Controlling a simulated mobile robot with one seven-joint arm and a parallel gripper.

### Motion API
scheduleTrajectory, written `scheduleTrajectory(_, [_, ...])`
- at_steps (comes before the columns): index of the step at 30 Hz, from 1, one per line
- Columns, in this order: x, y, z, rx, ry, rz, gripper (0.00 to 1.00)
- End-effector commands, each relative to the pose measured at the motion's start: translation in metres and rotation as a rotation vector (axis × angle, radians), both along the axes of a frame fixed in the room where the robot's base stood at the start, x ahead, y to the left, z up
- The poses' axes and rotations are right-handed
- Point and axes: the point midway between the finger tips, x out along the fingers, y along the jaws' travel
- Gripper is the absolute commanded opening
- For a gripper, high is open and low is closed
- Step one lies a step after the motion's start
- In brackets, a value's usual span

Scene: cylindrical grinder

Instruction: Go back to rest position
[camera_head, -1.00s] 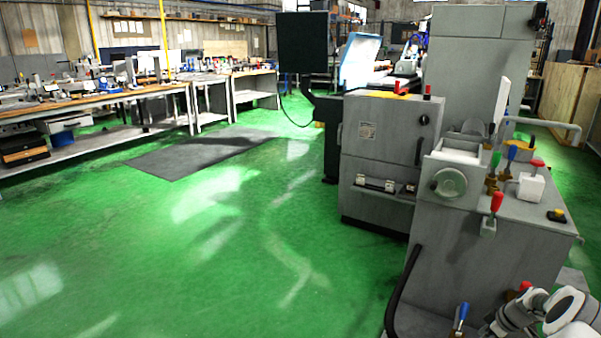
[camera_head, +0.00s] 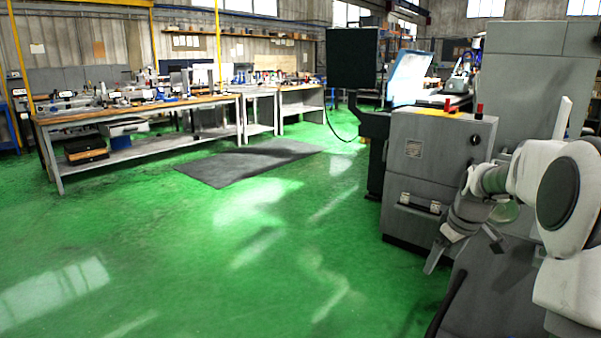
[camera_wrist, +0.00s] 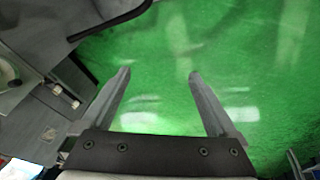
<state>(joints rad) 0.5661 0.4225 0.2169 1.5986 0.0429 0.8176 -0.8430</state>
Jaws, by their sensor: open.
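My gripper (camera_head: 466,258) shows at the right of the head view, hanging from my white and grey arm in front of the grey grinding machine (camera_head: 415,195). Its two fingers are spread apart and point downward. In the wrist view my gripper (camera_wrist: 160,75) is open, with only green floor between the fingers and nothing held. The grinder's side (camera_wrist: 30,125) shows at the left of the wrist view, apart from the fingers.
Green floor (camera_head: 200,260) is clear at the left and middle. A dark mat (camera_head: 245,162) lies on it. A long workbench (camera_head: 130,112) with tools stands at the back left. A dark monitor box (camera_head: 352,58) stands beside the machine. A black hose (camera_wrist: 110,18) crosses the wrist view's upper left.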

Motion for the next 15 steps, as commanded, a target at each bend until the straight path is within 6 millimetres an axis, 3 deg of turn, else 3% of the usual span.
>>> scheduleTrajectory(1, [-0.006,0.020,0.018,-0.009,-0.014,-0.004,0.94])
scheduleTrajectory(6, [-0.034,0.073,0.062,-0.015,-0.053,-0.048,0.94])
scheduleTrajectory(15, [-0.107,0.155,0.119,0.014,-0.144,-0.133,0.94])
